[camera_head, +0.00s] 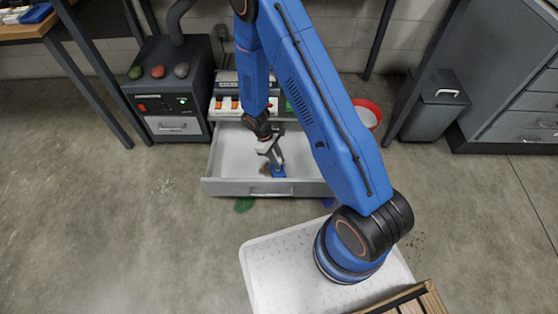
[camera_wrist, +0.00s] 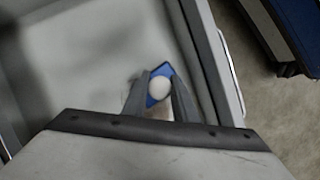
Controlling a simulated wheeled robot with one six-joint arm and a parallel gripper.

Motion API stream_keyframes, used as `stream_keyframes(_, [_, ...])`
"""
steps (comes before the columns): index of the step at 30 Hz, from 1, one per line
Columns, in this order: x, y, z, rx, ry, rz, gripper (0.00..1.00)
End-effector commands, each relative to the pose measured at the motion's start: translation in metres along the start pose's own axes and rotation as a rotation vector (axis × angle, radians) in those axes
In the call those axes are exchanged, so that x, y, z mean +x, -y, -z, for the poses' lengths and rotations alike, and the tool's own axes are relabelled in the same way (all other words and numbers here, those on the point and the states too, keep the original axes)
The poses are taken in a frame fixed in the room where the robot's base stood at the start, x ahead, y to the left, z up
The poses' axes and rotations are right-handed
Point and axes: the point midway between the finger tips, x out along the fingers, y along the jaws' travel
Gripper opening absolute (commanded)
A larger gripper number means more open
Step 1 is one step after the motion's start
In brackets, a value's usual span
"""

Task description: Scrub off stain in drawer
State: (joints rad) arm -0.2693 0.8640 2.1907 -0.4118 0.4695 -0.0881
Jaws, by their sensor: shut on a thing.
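An open white-lined drawer (camera_head: 228,160) extends from a low cabinet in the head view; its inside (camera_wrist: 70,75) fills much of the wrist view. My gripper (camera_head: 276,165) reaches down into the drawer near its front wall. It is shut on a blue scrubber (camera_head: 279,171) with a round white top (camera_wrist: 159,88). The scrubber is at the drawer floor; I cannot tell whether it is pressed on it. A brownish stain (camera_head: 265,168) shows just left of the scrubber, partly hidden by my gripper.
A dark cabinet (camera_head: 170,90) with several stones on top stands left. A red-rimmed bowl (camera_head: 367,113) and a grey bin (camera_head: 433,105) are right. A green patch (camera_head: 244,205) lies on the floor before the drawer.

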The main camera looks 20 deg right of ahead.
Motion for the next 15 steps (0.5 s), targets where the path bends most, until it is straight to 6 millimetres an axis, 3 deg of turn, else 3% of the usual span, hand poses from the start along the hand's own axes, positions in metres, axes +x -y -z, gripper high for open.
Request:
stream_keyframes(4, [-0.004,0.000,-0.001,0.002,0.000,0.001,0.00])
stream_keyframes(8, [-0.032,-0.001,-0.013,0.004,-0.004,0.000,0.00])
stream_keyframes(15, [-0.049,-0.003,-0.022,0.005,-0.001,0.002,0.00])
